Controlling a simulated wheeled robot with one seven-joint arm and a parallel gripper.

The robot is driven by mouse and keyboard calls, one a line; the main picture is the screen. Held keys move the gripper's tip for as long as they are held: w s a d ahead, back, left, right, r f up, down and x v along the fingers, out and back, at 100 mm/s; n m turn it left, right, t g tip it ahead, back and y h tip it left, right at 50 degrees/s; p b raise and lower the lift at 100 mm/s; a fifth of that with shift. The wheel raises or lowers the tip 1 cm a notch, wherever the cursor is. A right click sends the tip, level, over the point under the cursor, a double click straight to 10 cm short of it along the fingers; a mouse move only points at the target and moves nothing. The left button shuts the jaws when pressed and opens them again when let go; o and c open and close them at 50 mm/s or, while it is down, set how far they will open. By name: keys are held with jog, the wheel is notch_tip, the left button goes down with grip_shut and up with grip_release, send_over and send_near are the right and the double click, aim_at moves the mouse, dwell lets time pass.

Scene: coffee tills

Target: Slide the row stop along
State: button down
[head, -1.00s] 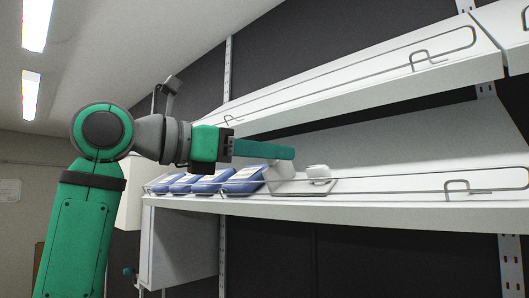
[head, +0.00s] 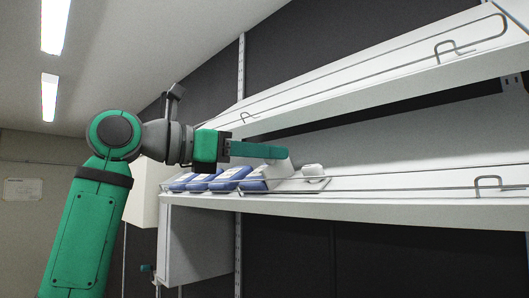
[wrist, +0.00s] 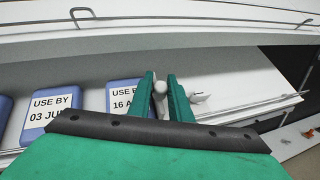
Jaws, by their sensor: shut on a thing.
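The row stop (head: 279,170) is a white upright piece on the lower shelf, at the right end of a row of blue packs (head: 233,174). My gripper (head: 279,153) reaches in from the left above the packs to the stop. In the wrist view its two green fingers (wrist: 162,92) are shut around a small pale knob (wrist: 160,87) of the stop. The rest of the stop is mostly hidden there. Blue packs with USE BY labels, one a nearer pack (wrist: 128,97), stand to the left of the fingers.
A small white piece (head: 313,171) lies right of the stop. A low wire rail (head: 300,187) runs along the shelf (head: 400,201) front. The upper shelf (head: 380,88) with its own wire rail overhangs. The lower shelf is bare to the right of the white piece.

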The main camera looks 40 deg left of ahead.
jog(key=c, duration=1.6)
grip_release()
jog(key=shift+s, duration=0.15)
jog(key=shift+c, duration=0.2)
jog(key=shift+s+a, duration=0.3)
jog(key=shift+s, duration=0.15)
jog(key=v, duration=0.9)
jog(key=shift+s, duration=0.2)
jog(key=shift+s, duration=0.15)
